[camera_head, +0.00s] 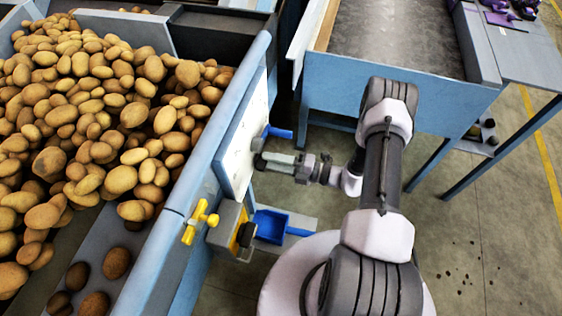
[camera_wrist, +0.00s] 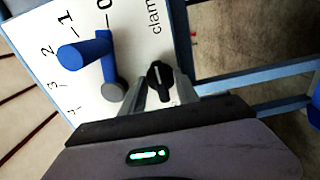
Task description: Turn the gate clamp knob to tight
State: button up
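The gate clamp knob (camera_wrist: 159,82) is black with a light pointer line, on a white panel beside the printed word "clamp" in the wrist view. My gripper (camera_wrist: 162,88) has a finger on each side of the knob, and it looks open, with no clear contact. In the head view my gripper (camera_head: 262,161) reaches left to the white panel (camera_head: 240,150) on the side of the blue grader; the knob is hidden there. A blue lever (camera_wrist: 86,52) with a grey pivot stands left of the knob, by a numbered scale.
The blue lever also shows in the head view (camera_head: 278,132), just above my gripper. A yellow handle (camera_head: 201,221), a grey box with a black knob (camera_head: 243,238) and a blue scoop (camera_head: 271,226) lie nearer. Potatoes (camera_head: 90,130) fill the grader; a blue-sided table (camera_head: 420,105) stands behind.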

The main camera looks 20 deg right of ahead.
jog(key=p+v, duration=0.2)
jog(key=v, duration=1.5)
jog(key=shift+s+d+p, duration=0.15)
jog(key=shift+p, duration=0.2)
jog(key=shift+r, duration=0.1)
jog(key=w+a+r+n+g+h, duration=0.15)
jog(key=a+r+n+g, duration=0.35)
jog(key=r+n, duration=0.5)
jog(key=w+a+r+n+g+h, duration=0.1)
jog(key=a+r+n+g+h, duration=0.25)
jog(key=r+n+g, duration=0.45)
jog(key=s+a+r+n+t+h, duration=0.3)
jog(key=s+a+r+n+t, duration=0.1)
jog(key=r+n, duration=0.5)
jog(key=s+a+r+n+t+h, duration=0.4)
jog(key=s+a+r+n, duration=0.2)
jog(key=r+n, duration=0.3)
jog(key=s+n, duration=0.1)
jog(key=n, duration=0.2)
jog(key=shift+s+h, duration=0.25)
jog(key=shift+h, duration=0.05)
